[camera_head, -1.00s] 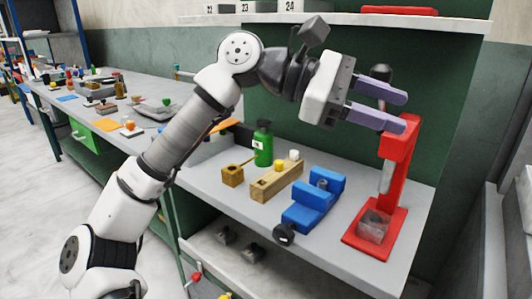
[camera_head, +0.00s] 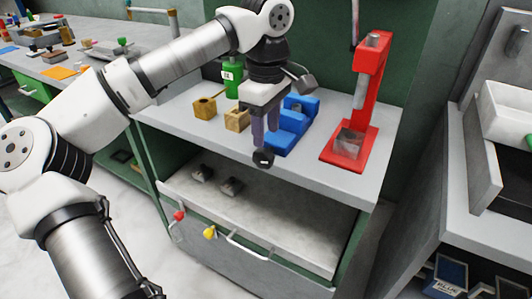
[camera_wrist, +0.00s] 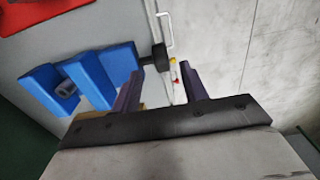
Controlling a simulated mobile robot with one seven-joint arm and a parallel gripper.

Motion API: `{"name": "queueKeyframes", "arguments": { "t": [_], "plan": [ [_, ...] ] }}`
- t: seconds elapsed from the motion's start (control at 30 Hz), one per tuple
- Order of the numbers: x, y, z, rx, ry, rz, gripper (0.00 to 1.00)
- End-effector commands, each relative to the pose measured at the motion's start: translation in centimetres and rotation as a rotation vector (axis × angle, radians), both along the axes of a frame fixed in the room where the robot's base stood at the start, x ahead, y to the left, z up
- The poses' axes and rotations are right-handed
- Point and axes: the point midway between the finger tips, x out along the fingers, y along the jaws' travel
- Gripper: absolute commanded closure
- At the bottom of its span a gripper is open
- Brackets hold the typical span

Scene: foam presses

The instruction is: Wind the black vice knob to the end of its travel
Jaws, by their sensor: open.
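The blue vice (camera_head: 299,104) stands on the grey bench top, and its black knob (camera_head: 263,159) sticks out over the front edge. My gripper (camera_head: 265,140) points down just above the knob, open and empty. Its purple fingers hide part of the vice in the head view. In the wrist view the vice (camera_wrist: 82,80) lies to the left. There the knob (camera_wrist: 156,57) shows just beyond the left fingertip, nearer to that finger than to the right one of the open gripper (camera_wrist: 162,70). I cannot tell whether a finger touches the knob.
A red press (camera_head: 370,85) stands right of the vice. The space before the bench front is free.

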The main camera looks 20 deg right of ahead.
Motion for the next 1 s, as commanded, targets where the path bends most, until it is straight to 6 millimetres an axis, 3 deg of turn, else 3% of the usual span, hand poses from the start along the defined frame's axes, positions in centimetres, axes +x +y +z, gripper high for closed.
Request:
{"name": "queueKeyframes", "arguments": {
  "t": [0.1,0.3,0.5,0.77,1.0],
  "plan": [
    [-0.1,0.0,-2.6,-0.001,0.003,-0.002,0.56],
    [-0.1,0.0,-5.5,-0.002,0.002,-0.002,0.56],
    [-0.1,0.0,-6.7,-0.002,0.001,-0.001,0.56],
    [-0.1,0.0,-6.8,-0.003,0.0,-0.001,0.56],
    [-0.1,-0.1,-6.7,-0.003,0.0,-0.001,0.88]
  ]
}}
